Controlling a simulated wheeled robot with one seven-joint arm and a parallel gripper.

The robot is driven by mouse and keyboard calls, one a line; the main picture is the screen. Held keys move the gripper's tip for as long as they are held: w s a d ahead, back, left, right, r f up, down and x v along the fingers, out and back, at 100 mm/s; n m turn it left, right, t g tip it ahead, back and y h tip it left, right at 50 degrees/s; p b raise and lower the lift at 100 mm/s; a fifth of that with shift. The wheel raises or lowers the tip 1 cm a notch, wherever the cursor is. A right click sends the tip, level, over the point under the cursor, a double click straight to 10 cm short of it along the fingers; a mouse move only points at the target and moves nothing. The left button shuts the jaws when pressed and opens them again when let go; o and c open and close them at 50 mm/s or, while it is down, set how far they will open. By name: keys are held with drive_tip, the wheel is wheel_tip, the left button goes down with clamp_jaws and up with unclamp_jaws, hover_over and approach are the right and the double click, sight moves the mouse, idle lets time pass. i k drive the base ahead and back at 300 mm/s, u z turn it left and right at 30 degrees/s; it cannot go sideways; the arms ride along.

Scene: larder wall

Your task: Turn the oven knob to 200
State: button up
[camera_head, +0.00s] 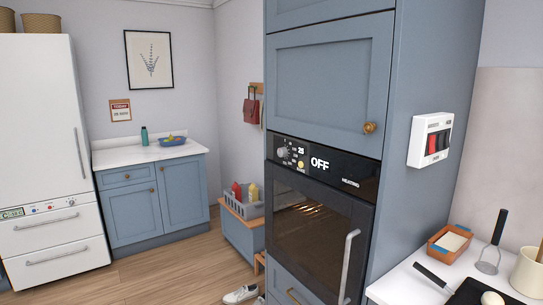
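The oven (320,235) is built into a tall blue cabinet, its dark glass door shut with a vertical metal handle (347,266). The oven knob (283,152) is a small grey dial at the left of the black control panel (340,172). The exact pointing of the knob is too small to tell. The panel reads "OFF" in large white letters, with a small "25" beside the knob. A small yellow round spot (300,165) sits below the "25", and "HEATING" is printed at the right. My gripper is not in view.
A white counter (395,287) at the right holds a tray (449,243), a masher (494,245) and a pot (528,272). A white shoe (240,294) lies on the floor by a blue bench (243,238) with a grey basket (246,205). Wooden floor (165,270) is clear at the left.

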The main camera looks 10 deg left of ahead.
sight(283, 152)
drive_tip(key=u, duration=0.85)
drive_tip(key=i, duration=0.55)
drive_tip(key=u, duration=1.3)
drive_tip(key=i, duration=2.05)
drive_tip(key=z, duration=0.85)
drive_tip(key=i, duration=0.8)
drive_tip(key=z, duration=0.7)
